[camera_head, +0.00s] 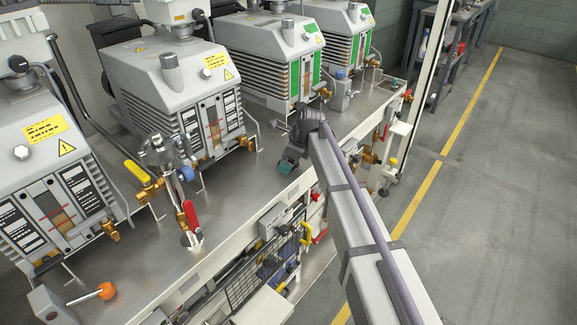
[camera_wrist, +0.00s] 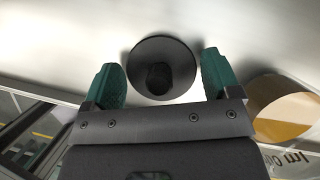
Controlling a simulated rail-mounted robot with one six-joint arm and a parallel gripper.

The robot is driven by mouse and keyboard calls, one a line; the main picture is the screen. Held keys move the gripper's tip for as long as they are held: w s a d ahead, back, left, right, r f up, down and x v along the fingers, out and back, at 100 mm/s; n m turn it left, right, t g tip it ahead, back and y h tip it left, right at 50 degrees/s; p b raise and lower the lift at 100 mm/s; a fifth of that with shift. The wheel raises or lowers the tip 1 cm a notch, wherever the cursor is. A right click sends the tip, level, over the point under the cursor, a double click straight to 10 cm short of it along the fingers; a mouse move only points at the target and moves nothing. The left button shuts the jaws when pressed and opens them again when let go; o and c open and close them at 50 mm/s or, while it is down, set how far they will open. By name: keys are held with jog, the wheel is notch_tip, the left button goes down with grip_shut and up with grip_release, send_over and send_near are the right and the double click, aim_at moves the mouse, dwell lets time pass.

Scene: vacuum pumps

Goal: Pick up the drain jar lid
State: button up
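The drain jar lid (camera_wrist: 153,52), a dark round disc with a black knob at its middle, shows in the wrist view against a pale metal surface. My gripper (camera_wrist: 162,72) is open, with one teal finger on each side of the lid's knob. The fingers appear apart from the knob, and I cannot tell how high they are above the lid. In the head view my gripper (camera_head: 287,167) points down at the front edge of the metal bench. The lid is hidden there behind my arm and gripper.
A round tan and amber thing (camera_wrist: 290,108) lies close to the right finger in the wrist view. Grey pumps (camera_head: 178,85) line the back of the bench (camera_head: 235,195). A red-handled valve (camera_head: 190,215) stands left of my gripper, with bare bench between.

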jog(key=c, duration=0.6)
notch_tip(320, 180, up, 10)
jog(key=p, duration=1)
jog(key=shift+r, duration=0.2)
jog(key=shift+w, duration=0.1)
